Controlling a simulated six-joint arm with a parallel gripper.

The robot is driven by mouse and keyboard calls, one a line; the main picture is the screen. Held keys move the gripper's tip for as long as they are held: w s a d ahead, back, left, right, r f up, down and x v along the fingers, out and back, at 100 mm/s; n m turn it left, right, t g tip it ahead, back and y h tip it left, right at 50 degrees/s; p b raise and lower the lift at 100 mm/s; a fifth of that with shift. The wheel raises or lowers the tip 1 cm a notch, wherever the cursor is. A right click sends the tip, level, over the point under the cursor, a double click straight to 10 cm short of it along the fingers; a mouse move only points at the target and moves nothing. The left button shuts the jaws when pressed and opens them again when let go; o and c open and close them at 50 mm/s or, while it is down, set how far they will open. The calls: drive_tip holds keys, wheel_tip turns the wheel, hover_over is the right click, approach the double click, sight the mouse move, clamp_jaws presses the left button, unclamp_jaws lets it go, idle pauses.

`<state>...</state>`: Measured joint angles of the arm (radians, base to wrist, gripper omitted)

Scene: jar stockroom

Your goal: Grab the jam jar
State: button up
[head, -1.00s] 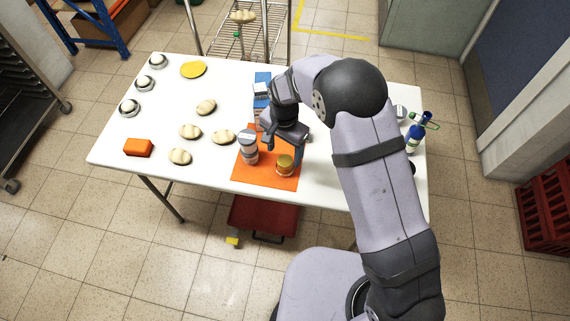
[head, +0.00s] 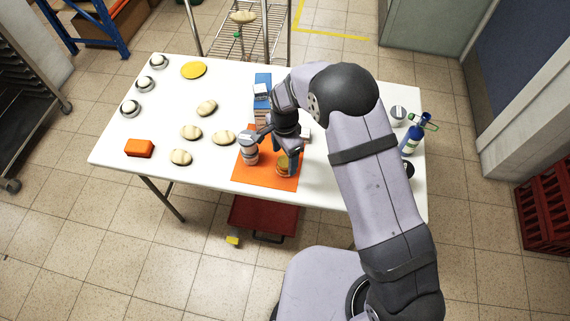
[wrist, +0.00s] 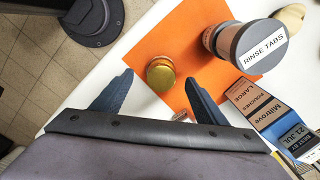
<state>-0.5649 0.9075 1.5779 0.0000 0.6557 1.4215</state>
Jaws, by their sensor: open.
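A small jar with a gold lid (wrist: 160,75), which I take as the jam jar, stands upright on the orange mat (wrist: 196,33). It also shows in the head view (head: 283,170), partly hidden by a finger. My gripper (head: 285,156) is open and low over the mat, close to this jar. In the wrist view the gold lid lies between the spread fingertips (wrist: 159,80); whether they touch it I cannot tell. A larger jar with a grey lid labelled "RINSE TABS" (wrist: 255,46) stands on the mat beside it.
Boxes (wrist: 270,115) labelled "Miltrove" and "Large Pouches" stand close to the right finger. Bread rolls (head: 223,137), an orange block (head: 139,148) and a yellow disc (head: 194,70) lie on the left of the white table (head: 215,180). A blue bottle (head: 411,140) stands at the right.

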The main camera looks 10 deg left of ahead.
sight(285, 161)
drive_tip(key=shift+w+d+f+p, duration=0.1)
drive_tip(key=shift+f+p, duration=0.75)
drive_tip(key=shift+f, duration=0.15)
drive_tip(key=shift+w+f+p, duration=0.1)
drive_tip(key=shift+f+p, duration=0.45)
drive_tip(key=shift+f, duration=1.05)
drive_tip(key=shift+c, duration=0.7)
drive_tip(key=c, duration=1.2)
drive_tip(key=shift+r, duration=0.15)
drive_tip(key=shift+r+b, duration=1.7)
drive_tip(key=shift+r, duration=3.2)
